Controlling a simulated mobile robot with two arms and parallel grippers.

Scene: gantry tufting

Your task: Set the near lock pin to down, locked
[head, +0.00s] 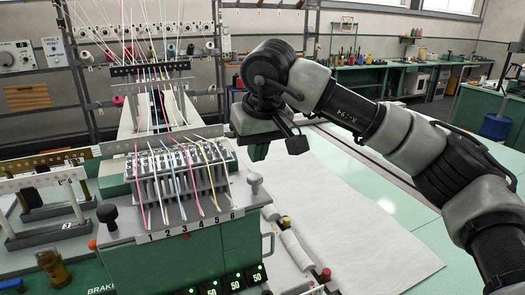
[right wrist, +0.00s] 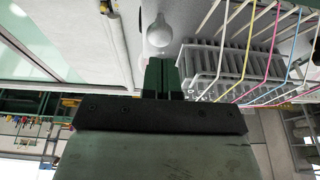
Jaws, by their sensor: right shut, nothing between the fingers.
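A grey round-headed pin (head: 254,182) stands upright at the right front corner of the green tufting head (head: 190,255). I take it as the near lock pin, but no label on it is readable. It also shows in the right wrist view (right wrist: 160,36), just beyond the fingertips. My right gripper (head: 258,152) is above the pin in the head view, green fingers pointing down. In the right wrist view the fingers (right wrist: 163,75) are together and empty, apart from the pin. Whether the pin is raised or down I cannot tell. My left gripper is not in view.
Coloured yarns (head: 190,180) run over the numbered needle bar left of the pin. A black knob (head: 107,214) stands at the head's left corner. White cloth (head: 350,225) covers the table to the right.

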